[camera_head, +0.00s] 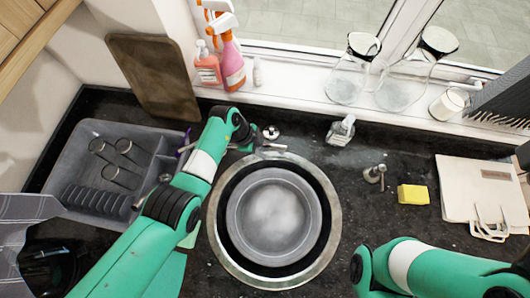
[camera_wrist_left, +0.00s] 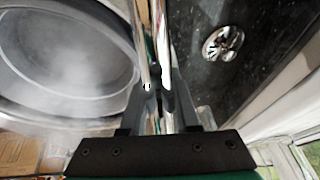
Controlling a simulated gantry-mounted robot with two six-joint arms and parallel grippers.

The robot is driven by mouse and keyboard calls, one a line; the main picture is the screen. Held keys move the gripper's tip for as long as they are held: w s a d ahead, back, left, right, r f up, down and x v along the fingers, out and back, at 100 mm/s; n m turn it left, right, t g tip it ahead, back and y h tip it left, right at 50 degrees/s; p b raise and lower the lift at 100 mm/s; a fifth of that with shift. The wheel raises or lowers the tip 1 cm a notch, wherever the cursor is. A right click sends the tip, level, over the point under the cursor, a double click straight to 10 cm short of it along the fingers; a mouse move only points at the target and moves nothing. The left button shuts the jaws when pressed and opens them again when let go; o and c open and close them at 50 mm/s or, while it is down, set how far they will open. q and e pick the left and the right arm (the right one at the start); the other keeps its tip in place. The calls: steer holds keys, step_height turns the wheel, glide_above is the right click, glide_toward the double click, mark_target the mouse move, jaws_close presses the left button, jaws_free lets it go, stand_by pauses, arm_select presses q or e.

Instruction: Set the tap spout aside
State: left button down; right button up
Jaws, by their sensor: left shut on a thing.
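The tap spout is a shiny metal bar (camera_head: 272,147) at the back rim of the round sink in the head view. In the left wrist view the spout (camera_wrist_left: 155,45) runs between my fingers, away from the camera. My left gripper (camera_wrist_left: 163,100) is shut on it. In the head view my left gripper (camera_head: 258,142) is small and partly hidden by its wrist. A round metal tap fitting (camera_head: 271,131) stands just behind the spout, and a similar one shows in the left wrist view (camera_wrist_left: 223,43). I cannot tell whether the spout touches the sink rim.
A grey bowl (camera_head: 238,216) sits in the round sink (camera_head: 325,187). The dish rack (camera_head: 62,165) with glasses is at left.

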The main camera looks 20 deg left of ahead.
arm_select(q)
steer(key=shift+w, duration=0.15)
steer(key=c, duration=0.7)
jaws_free()
steer(key=shift+o, duration=0.2)
steer(key=shift+a+r+p, duration=0.1)
steer(key=shift+r+p, duration=0.2)
steer(key=shift+r, duration=0.1)
steer(key=p+v, duration=0.3)
steer(key=v, duration=0.7)
steer(key=shift+s+a+r, duration=0.2)
steer(key=shift+r, duration=0.15)
